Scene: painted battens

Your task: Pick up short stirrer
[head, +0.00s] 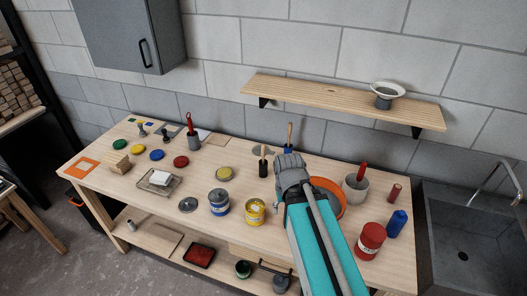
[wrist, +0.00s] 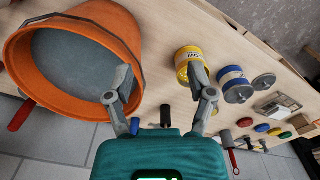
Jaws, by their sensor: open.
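I cannot tell which is the short stirrer. In the wrist view a red stick (wrist: 233,162) shows at the lower right and a red handle (wrist: 20,115) at the left edge. My gripper (wrist: 161,85) is open and empty, its fingers spread between an orange bucket (wrist: 130,30) and a yellow can (wrist: 187,62). My arm hides its fingers in the head view.
The wooden bench (head: 145,185) also holds a blue-and-white can (head: 219,202), a red can (head: 370,240), a blue bottle (head: 397,223) and two upright tools, one black (head: 263,167) and one blue (head: 288,150). A wall shelf (head: 330,100) hangs above. A sink (head: 465,245) is at right.

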